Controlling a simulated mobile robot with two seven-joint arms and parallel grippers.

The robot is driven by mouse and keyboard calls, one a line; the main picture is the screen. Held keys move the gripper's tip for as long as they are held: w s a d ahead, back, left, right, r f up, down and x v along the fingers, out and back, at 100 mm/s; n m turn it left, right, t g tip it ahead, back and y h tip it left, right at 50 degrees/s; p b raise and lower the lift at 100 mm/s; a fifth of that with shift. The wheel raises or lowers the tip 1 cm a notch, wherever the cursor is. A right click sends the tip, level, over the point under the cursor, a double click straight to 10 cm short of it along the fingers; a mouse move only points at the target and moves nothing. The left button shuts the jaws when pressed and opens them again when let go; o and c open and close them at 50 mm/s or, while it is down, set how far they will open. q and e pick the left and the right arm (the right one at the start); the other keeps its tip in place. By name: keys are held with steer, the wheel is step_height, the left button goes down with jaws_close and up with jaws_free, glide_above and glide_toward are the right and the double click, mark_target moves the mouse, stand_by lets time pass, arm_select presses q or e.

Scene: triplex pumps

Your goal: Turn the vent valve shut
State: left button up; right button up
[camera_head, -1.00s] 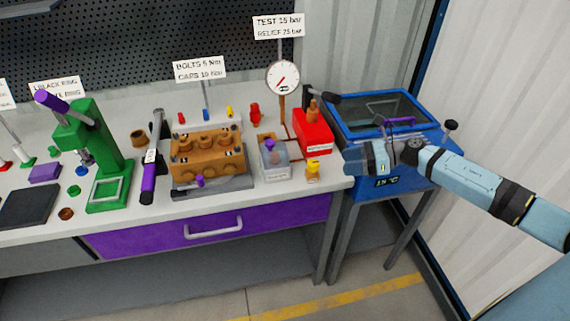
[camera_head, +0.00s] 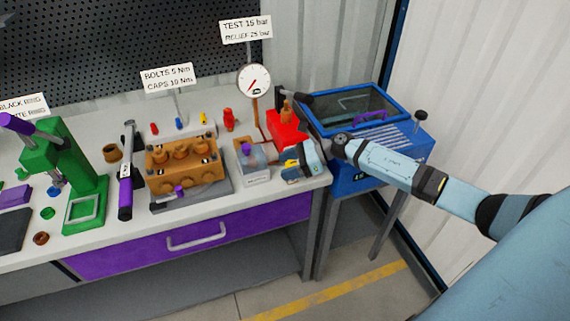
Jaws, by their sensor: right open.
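My right gripper (camera_head: 291,171) is open at the bench's right front corner, in front of the red box (camera_head: 287,129) of the test pump. A small yellow part (camera_head: 291,181) shows at its fingertips; the rest is hidden behind the gripper, and I cannot tell whether they touch. No valve is labelled as the vent. A purple knob (camera_head: 180,191) sits on the front of the brass pump block (camera_head: 186,163). The round gauge (camera_head: 254,81) stands behind. My left gripper is out of view.
A blue parts washer (camera_head: 365,120) stands right of the bench, under my right arm. A green press (camera_head: 72,175) and a black and purple wrench (camera_head: 127,172) are to the left. The grey bench front strip (camera_head: 130,232) is clear.

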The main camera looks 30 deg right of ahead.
steer(key=shift+w+a+f, duration=0.2)
steer(key=shift+a, duration=0.15)
steer(key=c, duration=0.9)
